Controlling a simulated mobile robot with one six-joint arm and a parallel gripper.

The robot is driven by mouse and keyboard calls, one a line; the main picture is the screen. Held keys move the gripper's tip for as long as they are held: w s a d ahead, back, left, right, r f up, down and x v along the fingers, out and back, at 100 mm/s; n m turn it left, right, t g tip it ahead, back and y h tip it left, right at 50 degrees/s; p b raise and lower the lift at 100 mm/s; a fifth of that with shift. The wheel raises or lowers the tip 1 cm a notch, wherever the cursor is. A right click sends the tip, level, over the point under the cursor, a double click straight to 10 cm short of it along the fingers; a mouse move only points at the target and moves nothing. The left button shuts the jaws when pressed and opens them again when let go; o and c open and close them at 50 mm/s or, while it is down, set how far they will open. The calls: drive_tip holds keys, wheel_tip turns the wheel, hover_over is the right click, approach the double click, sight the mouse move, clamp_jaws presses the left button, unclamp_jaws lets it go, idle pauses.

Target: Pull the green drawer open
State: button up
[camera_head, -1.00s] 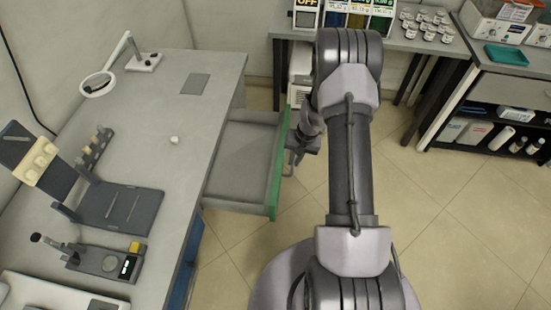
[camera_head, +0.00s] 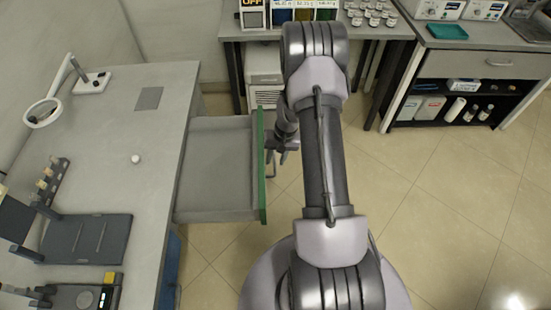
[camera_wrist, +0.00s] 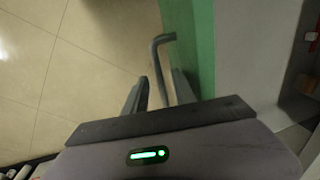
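The green-fronted drawer (camera_head: 261,185) stands well out from the side of the grey bench, its grey inside empty. In the wrist view its green front (camera_wrist: 201,45) is right of centre, with a grey bent handle (camera_wrist: 158,60) standing off it. My gripper (camera_wrist: 158,85) has its two fingers apart, one on each side of the handle, with gaps showing between. In the head view my gripper (camera_head: 284,146) is just right of the green front, where the handle is mostly hidden by my gripper and arm.
The bench (camera_head: 110,150) holds a magnifier lamp (camera_head: 45,110), a small white object (camera_head: 136,159) and dark instruments. A back table (camera_head: 350,30) carries bottles and jars. A shelf unit (camera_head: 450,65) stands at upper right. Tiled floor right of my arm is clear.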

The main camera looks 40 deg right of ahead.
wheel_tip(320, 180, up, 17)
drive_tip(key=s+d+p, duration=0.2)
drive_tip(key=p, duration=0.4)
drive_tip(key=shift+d, duration=0.3)
